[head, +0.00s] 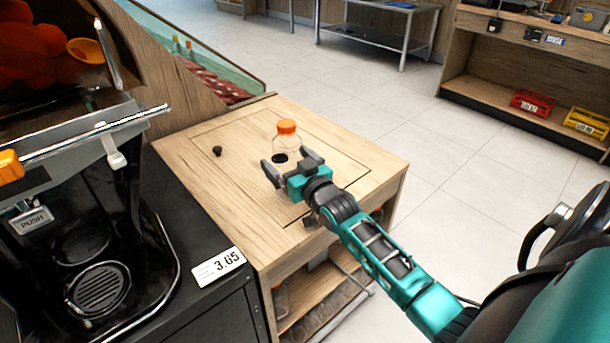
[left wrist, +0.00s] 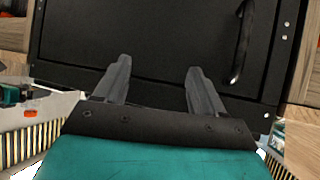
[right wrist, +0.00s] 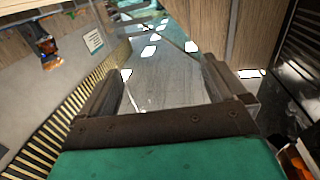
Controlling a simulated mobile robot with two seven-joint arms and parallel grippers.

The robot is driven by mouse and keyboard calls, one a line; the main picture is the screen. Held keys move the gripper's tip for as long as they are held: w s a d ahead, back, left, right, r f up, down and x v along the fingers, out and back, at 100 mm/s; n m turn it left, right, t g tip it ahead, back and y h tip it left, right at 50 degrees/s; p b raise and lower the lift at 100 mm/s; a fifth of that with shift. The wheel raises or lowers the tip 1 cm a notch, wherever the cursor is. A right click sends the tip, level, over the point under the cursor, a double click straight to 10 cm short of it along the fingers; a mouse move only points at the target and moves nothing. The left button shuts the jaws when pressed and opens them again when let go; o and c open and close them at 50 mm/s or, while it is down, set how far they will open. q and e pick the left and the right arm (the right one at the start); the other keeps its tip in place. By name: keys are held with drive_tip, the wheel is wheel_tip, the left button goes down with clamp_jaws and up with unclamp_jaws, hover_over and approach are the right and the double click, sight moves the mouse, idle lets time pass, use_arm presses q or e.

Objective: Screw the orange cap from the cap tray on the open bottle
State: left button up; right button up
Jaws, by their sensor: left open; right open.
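A clear bottle (head: 287,148) stands upright on the wooden counter in the head view, with an orange cap (head: 287,126) on its top. I cannot tell whether the cap is screwed tight. My right gripper (head: 286,160) is open, its fingers overlapping the lower bottle in the head view. In the right wrist view its fingers (right wrist: 160,88) are apart with nothing between them; the bottle is not seen there. My left gripper (left wrist: 158,72) is open and empty, facing a black cabinet front (left wrist: 160,40); it is outside the head view. I cannot make out a cap tray.
A black juicer (head: 90,240) with a drip grate stands at the left, beside a 3.65 price tag (head: 218,266). A small black knob (head: 217,151) sits on the wooden counter (head: 345,150). Shelves with bottles are below it. Tiled floor (head: 470,210) lies open to the right.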

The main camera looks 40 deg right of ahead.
drive_tip(key=s+p, duration=0.1)
drive_tip(key=s, duration=0.9)
drive_tip(key=shift+s+a, duration=0.2)
drive_tip(key=shift+a, duration=0.15)
drive_tip(key=s+a+f+g, duration=0.1)
drive_tip(key=a+f, duration=0.1)
drive_tip(key=a, duration=0.1)
drive_tip(key=s+a+f+n+g+y, duration=0.1)
drive_tip(key=s+a+f, duration=0.1)
drive_tip(key=a, duration=0.1)
drive_tip(key=s+a+f+g+y, duration=0.1)
drive_tip(key=s+a+f, duration=0.1)
drive_tip(key=a+f, duration=0.1)
drive_tip(key=shift+s+a+n, duration=0.1)
drive_tip(key=shift+n, duration=0.3)
drive_tip(key=s+a+f+n+g+y, duration=0.1)
drive_tip(key=s+a+f+g, duration=0.3)
drive_tip(key=s+a, duration=0.4)
drive_tip(key=shift+s+a+f+n+y, duration=0.3)
drive_tip(key=shift+a+f+y, duration=0.2)
drive_tip(key=shift+a, duration=0.2)
